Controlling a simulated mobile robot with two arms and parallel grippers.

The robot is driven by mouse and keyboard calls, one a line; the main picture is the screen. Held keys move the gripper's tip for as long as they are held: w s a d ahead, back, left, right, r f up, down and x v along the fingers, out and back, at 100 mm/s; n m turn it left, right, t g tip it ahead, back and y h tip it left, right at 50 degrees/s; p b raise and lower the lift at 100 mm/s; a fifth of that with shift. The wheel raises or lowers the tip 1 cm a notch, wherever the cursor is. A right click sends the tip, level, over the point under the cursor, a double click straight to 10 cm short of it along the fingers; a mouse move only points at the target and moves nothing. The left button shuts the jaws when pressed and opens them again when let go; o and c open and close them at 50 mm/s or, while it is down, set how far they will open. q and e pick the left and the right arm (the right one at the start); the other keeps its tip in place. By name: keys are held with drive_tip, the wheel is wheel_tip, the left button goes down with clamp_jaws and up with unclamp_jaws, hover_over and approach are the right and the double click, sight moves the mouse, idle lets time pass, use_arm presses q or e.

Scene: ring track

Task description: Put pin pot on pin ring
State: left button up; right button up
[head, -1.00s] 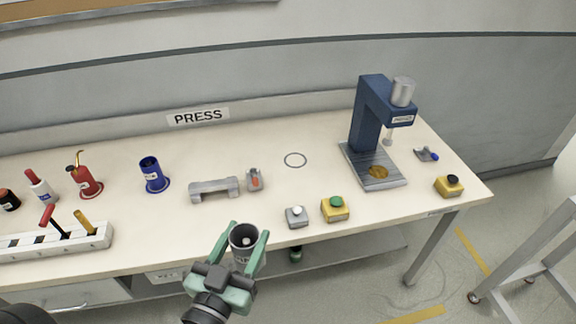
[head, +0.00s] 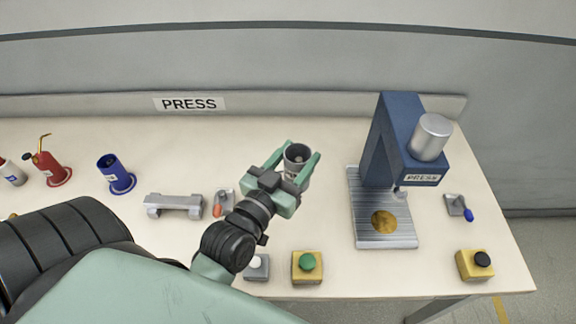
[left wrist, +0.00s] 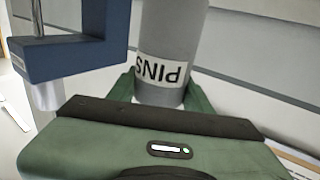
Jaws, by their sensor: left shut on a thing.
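The pin pot (head: 297,156) is a grey cup with an open top. In the left wrist view the pot (left wrist: 168,45) carries a white label reading PINS. My left gripper (head: 298,164) is shut on the pot, one green finger on each side, and holds it upright over the back middle of the bench. The pin ring, a thin dark circle on the bench top in the earlier head view, is not visible now; the pot and gripper cover that area. Whether the pot touches the bench I cannot tell. My right gripper is not in view.
The blue press (head: 393,140) stands right of the pot. A grey bracket (head: 174,205) and a small grey holder with an orange part (head: 220,204) lie left. Green-button (head: 307,267) and white-button (head: 257,267) boxes sit in front. A blue pot (head: 116,174) stands farther left.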

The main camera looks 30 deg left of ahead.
use_arm(q)
drive_tip(key=w+a+r+n+y+b, duration=0.2)
drive_tip(key=w+a+r, duration=0.3)
drive_tip(key=w+a, duration=0.55)
drive_tip(key=shift+f+b, duration=0.55)
drive_tip(key=shift+f, duration=9.35)
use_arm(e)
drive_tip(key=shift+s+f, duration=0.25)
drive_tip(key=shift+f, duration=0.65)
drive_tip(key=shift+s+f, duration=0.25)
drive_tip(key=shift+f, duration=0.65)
use_arm(q)
drive_tip(key=shift+d+f, duration=0.1)
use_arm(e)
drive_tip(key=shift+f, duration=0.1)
use_arm(q)
drive_tip(key=o, duration=1.3)
drive_tip(key=shift+o, duration=0.2)
